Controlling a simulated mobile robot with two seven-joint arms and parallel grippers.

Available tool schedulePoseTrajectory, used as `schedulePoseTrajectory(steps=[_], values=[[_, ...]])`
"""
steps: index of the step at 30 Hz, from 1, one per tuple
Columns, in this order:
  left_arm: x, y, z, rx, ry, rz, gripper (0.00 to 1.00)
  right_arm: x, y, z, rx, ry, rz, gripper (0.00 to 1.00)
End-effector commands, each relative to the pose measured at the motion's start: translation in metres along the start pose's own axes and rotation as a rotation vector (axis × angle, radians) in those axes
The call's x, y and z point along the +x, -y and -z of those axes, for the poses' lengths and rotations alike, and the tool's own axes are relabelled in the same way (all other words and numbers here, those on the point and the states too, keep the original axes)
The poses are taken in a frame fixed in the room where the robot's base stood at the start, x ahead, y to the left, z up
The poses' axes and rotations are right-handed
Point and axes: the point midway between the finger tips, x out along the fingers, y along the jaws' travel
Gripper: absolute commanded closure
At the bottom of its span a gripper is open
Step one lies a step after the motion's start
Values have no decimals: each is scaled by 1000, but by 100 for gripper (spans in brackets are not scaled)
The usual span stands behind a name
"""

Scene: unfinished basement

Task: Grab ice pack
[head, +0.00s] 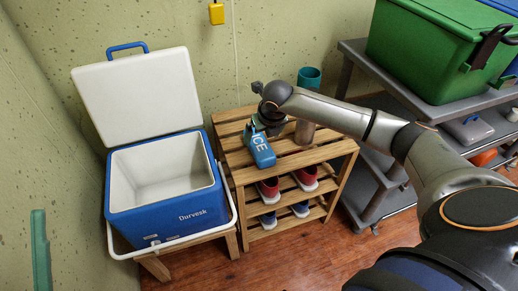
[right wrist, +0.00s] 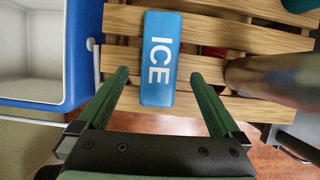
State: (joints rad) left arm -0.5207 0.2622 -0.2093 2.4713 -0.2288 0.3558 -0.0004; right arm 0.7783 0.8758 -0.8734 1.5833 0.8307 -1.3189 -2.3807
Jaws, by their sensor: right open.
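The ice pack (head: 262,152) is a flat blue block with white letters "ICE". It lies on the top slats of a wooden rack (head: 232,160). In the right wrist view the ice pack (right wrist: 160,30) is ahead of and between the two green fingers. My right gripper (head: 262,124) is above the far end of the ice pack; its fingers (right wrist: 158,90) are open and empty, apart from the pack. A few parts of the pack's far end are hidden by the gripper in the head view. My left gripper is not in view.
An open blue-and-white cooler (head: 170,216) stands left of the rack, its lid up. A metallic cylinder (right wrist: 275,80) stands close right of the pack, with a teal cup (head: 309,78) behind. Shoes (head: 269,190) fill lower shelves. A green bin (head: 425,50) sits on the grey shelf.

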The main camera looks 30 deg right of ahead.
Motion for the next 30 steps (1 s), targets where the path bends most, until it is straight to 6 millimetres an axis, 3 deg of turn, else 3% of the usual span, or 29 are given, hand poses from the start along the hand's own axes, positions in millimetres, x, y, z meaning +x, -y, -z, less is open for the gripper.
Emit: schedulePoseTrajectory(steps=[7,12,18,27,30], values=[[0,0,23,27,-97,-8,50,12,0,0,-1,1,-1,0],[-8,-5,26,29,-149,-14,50,35,0,3,1,-1,1,0],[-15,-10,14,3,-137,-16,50,59,0,2,1,1,0,0],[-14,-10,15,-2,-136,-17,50,62,0,1,-1,2,0,0],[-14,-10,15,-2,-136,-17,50,62,0,1,-1,2,0,11]])
